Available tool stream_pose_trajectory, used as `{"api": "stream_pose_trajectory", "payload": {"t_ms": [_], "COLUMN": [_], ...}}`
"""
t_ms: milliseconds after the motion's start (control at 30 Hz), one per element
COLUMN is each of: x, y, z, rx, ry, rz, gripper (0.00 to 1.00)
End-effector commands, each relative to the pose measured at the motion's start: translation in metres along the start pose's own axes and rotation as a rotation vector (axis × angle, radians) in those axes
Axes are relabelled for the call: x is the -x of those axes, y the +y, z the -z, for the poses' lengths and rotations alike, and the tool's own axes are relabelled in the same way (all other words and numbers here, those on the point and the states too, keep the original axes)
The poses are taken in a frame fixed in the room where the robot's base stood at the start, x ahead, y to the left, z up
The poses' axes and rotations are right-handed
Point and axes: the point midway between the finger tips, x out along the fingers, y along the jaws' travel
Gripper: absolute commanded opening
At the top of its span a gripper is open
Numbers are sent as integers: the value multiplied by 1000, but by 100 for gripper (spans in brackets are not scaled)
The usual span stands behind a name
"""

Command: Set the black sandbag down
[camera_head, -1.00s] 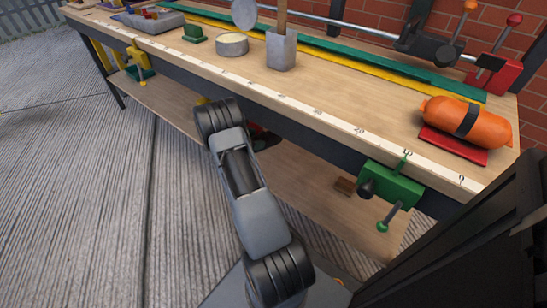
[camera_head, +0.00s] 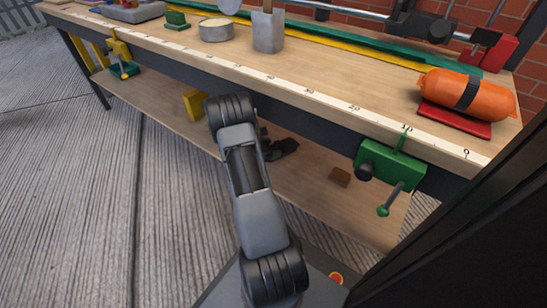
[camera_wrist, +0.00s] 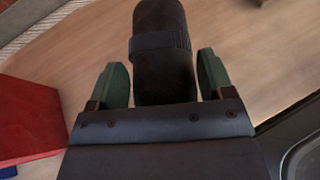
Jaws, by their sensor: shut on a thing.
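The black sandbag (camera_wrist: 163,50) is a dark rounded cylinder with a band around it. In the wrist view it sits between the two green fingers of my gripper (camera_wrist: 163,78), which is shut on it. A pale wooden surface (camera_wrist: 235,60) lies beneath; I cannot tell whether the bag touches it. In the head view my arm hides most of the gripper area. A dark shape (camera_head: 283,148) shows beside my arm, over the lower shelf (camera_head: 310,182) of the workbench; I cannot tell whether it is the gripper or the bag.
A red block (camera_wrist: 28,115) lies left of the gripper. A brown block (camera_head: 340,176) and a yellow piece (camera_head: 195,105) are on the lower shelf. A green vise (camera_head: 388,165) hangs at the bench front. An orange sandbag (camera_head: 468,93) rests on a red plate on the benchtop (camera_head: 330,85).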

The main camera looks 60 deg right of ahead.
Motion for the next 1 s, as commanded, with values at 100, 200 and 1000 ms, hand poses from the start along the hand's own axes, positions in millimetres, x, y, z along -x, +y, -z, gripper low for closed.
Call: {"api": "stream_pose_trajectory", "payload": {"t_ms": [100, 200, 1000], "x": [-13, -18, -24], "y": [-7, -7, -7], "z": [10, 24, 39], "rx": [-1, 0, 0], "ry": [-3, -3, 0], "rz": [2, 0, 0], "gripper": [18, 18, 94]}}
